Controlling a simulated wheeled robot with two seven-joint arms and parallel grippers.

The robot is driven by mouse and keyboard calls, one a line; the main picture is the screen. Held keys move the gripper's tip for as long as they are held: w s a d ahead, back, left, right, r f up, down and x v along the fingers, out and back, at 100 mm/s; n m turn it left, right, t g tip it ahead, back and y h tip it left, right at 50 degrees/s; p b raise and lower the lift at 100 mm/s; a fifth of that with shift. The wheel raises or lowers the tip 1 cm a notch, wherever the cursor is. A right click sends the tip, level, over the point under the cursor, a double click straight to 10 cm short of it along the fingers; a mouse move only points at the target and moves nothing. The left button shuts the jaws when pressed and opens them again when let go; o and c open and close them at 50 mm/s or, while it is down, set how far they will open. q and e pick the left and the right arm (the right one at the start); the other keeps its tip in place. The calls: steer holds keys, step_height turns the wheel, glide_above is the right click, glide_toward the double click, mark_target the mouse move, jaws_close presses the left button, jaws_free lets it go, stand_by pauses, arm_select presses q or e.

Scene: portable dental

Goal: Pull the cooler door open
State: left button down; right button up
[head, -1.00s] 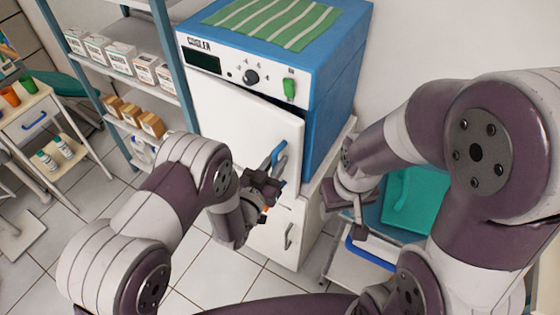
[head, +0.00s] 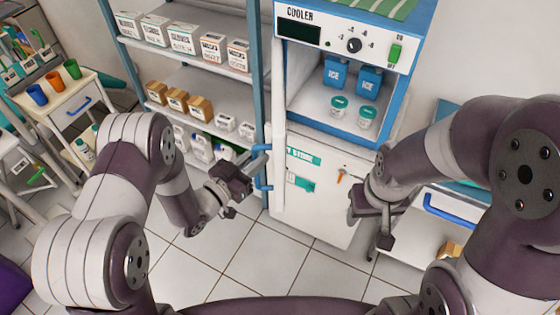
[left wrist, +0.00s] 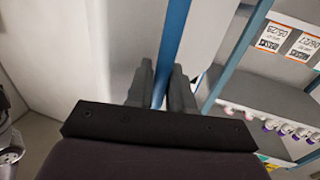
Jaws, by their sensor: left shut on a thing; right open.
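The cooler (head: 318,38) stands at the upper middle of the head view with its front open. Its white door (head: 279,185) is swung out to the left and seen nearly edge-on. The blue door handle (head: 262,149) is on the door's left side. My left gripper (head: 246,172) is shut on this handle. In the left wrist view, the two fingers (left wrist: 160,85) are on either side of the blue handle bar (left wrist: 174,40). My right gripper (head: 374,226) is open and empty, in front of the lower cabinet's right side, apart from the cooler.
Inside the cooler are two blue ice packs (head: 337,71) and two jars with teal lids (head: 338,105). A shelf rack (head: 193,85) with boxes stands left, close to the door. A white lower cabinet (head: 320,190) is below the cooler. Tiled floor (head: 255,255) is free in front.

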arm_select(q)
steer(key=w+a+m+g+h+b, duration=0.1)
steer(key=w+a+b, duration=0.1)
steer(key=a, duration=0.5)
steer(key=w+a+m+g+h+b, duration=0.2)
steer(key=w+a, duration=0.2)
steer(key=a, duration=0.3)
steer(key=shift+a+r+g, duration=0.2)
steer(key=shift+a+g, duration=0.1)
steer(key=c, duration=1.1)
jaws_free()
steer(key=shift+w+d, duration=0.1)
steer(key=shift+c, duration=0.2)
steer(key=b+v, duration=0.1)
steer(key=v, duration=1.1)
steer(key=shift+b, duration=0.3)
steer(key=shift+w+f, duration=0.1)
steer(key=shift+f, duration=0.05)
